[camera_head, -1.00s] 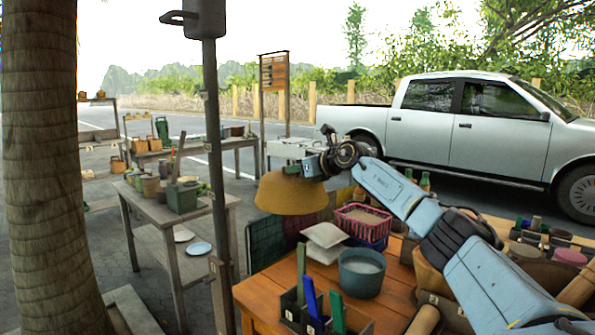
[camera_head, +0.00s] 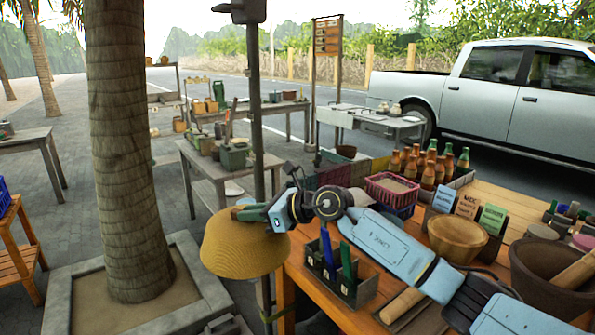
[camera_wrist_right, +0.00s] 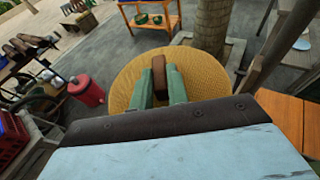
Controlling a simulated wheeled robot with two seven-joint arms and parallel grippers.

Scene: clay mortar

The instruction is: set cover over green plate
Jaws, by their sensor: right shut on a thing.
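The cover (camera_head: 240,252) is a yellow woven dome, hanging in the air beyond the left edge of the wooden table. My right gripper (camera_head: 268,214) is above it and shut on its knob. In the right wrist view, the green fingers (camera_wrist_right: 160,84) clasp the brown knob (camera_wrist_right: 159,70) at the middle of the cover (camera_wrist_right: 205,82). Green dishes (camera_wrist_right: 148,19) stand on an orange shelf at the top of the wrist view; I cannot tell whether one is the green plate. No green plate is clear in the head view. My left gripper is out of view.
A tree trunk (camera_head: 130,150) in a stone-edged planter (camera_head: 60,290) stands left of the cover. A dark post (camera_head: 257,130) rises behind it. The wooden table (camera_head: 300,275) holds a tool box (camera_head: 340,277), baskets and bowls. An orange shelf (camera_head: 15,262) is at far left.

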